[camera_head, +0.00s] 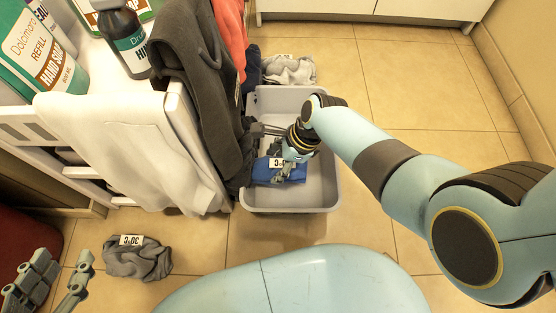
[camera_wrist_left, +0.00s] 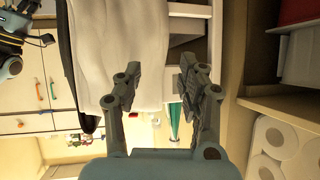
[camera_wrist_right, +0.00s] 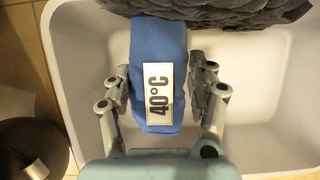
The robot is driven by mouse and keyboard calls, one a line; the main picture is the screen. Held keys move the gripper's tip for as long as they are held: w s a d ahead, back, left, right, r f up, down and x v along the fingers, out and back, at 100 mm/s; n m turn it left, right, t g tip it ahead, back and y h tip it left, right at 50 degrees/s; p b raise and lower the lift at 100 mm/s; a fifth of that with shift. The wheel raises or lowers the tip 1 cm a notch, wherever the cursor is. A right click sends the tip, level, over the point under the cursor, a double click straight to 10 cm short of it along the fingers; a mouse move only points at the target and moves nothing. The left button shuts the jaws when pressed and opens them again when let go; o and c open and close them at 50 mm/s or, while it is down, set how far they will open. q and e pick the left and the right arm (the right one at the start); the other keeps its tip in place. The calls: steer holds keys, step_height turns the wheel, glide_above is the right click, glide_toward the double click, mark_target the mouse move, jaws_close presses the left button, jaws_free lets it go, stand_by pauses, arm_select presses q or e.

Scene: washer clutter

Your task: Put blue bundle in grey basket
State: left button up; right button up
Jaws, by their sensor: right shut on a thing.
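The blue bundle (camera_head: 262,172), with a white label, is between the fingers of my right gripper (camera_head: 281,172). In the right wrist view the blue bundle (camera_wrist_right: 158,45) shows a "40°C" label, with a finger of the right gripper (camera_wrist_right: 160,88) on each side. The bundle is over the inside of the grey basket (camera_head: 290,209); I cannot tell whether it touches the floor of it. The basket wall also shows in the right wrist view (camera_wrist_right: 68,75). My left gripper (camera_head: 55,283) is open and empty at the lower left; its spread fingers show in the left wrist view (camera_wrist_left: 160,85).
A dark grey garment (camera_head: 195,75) and white cloth (camera_head: 125,135) hang over a white rack left of the basket. A grey bundle (camera_head: 138,258) lies on the floor at lower left. A light grey bundle (camera_head: 290,69) lies behind the basket. Tiled floor is clear at right.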

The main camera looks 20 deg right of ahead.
mark_target(277, 162)
steer(key=shift+f, duration=0.2)
steer(key=o, duration=1.2)
arm_select(q)
steer(key=shift+r, duration=0.1)
arm_select(e)
steer(key=shift+r, duration=0.15)
steer(key=shift+r, duration=0.3)
steer(key=p+v, duration=0.4)
steer(key=v, duration=0.1)
steer(key=shift+w+a+r, duration=0.1)
steer(key=shift+a, duration=0.05)
steer(key=p+v, duration=0.3)
steer(key=v, duration=0.1)
steer(key=shift+r, duration=0.3)
arm_select(q)
step_height(277, 162, up, 6)
steer(key=s+a+g+p, duration=0.1)
steer(key=s+g, duration=0.1)
steer(key=g, duration=0.7)
steer(key=shift+s+a+y+p, duration=0.2)
steer(key=shift+y+p, duration=0.15)
steer(key=shift+y, duration=0.05)
arm_select(e)
steer(key=shift+s+d+v, duration=0.1)
steer(key=shift+v, duration=0.6)
steer(key=shift+s+d+v, duration=0.1)
steer(key=shift+v, duration=0.55)
